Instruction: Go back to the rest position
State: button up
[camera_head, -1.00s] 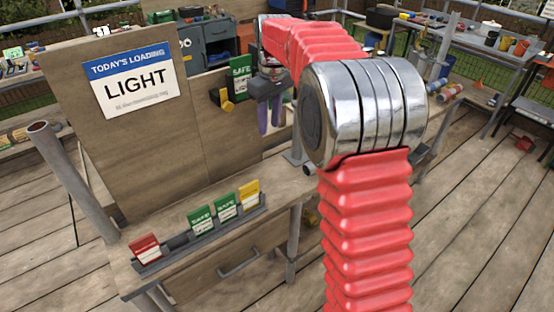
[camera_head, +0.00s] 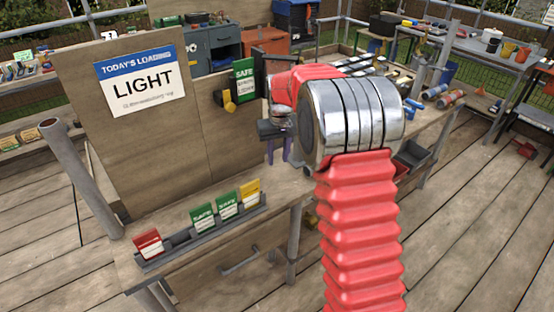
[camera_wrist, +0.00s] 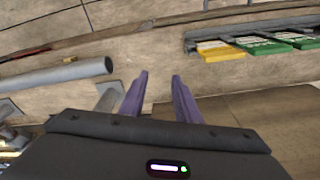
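My gripper (camera_head: 279,151) hangs in front of the wooden board, to the right of the card rack, with its purple fingers pointing down. In the wrist view the two purple fingers (camera_wrist: 158,98) stand apart with nothing between them. My red-sleeved arm is folded in front of the head camera and hides part of the bench behind it. A green SAFE card (camera_head: 244,80) is at the upper right of the board, behind and left of my gripper, apart from it.
The board bears a LIGHT loading sign (camera_head: 141,82). A dark rack (camera_head: 180,241) holds red, green and yellow cards on the bench below. A grey post (camera_head: 80,175) stands at left. A bench with tools (camera_head: 480,65) is at the back right. The decking (camera_head: 470,230) at right is clear.

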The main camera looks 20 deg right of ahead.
jog(key=shift+s+a+r, duration=0.1)
jog(key=shift+s+a, duration=0.15)
jog(key=shift+s, duration=0.05)
dwell(0.4)
jog(key=s+a+r+t, duration=0.1)
jog(key=s+r, duration=0.3)
jog(key=s, duration=0.8)
jog(key=s+a+r+t, duration=0.1)
jog(key=s+a+r, duration=0.2)
jog(key=s, duration=0.9)
jog(key=s+a+r+t, duration=0.2)
jog(key=s+r, duration=0.4)
jog(key=s, duration=0.7)
jog(key=shift+a, duration=0.35)
jog(key=shift+r, duration=0.1)
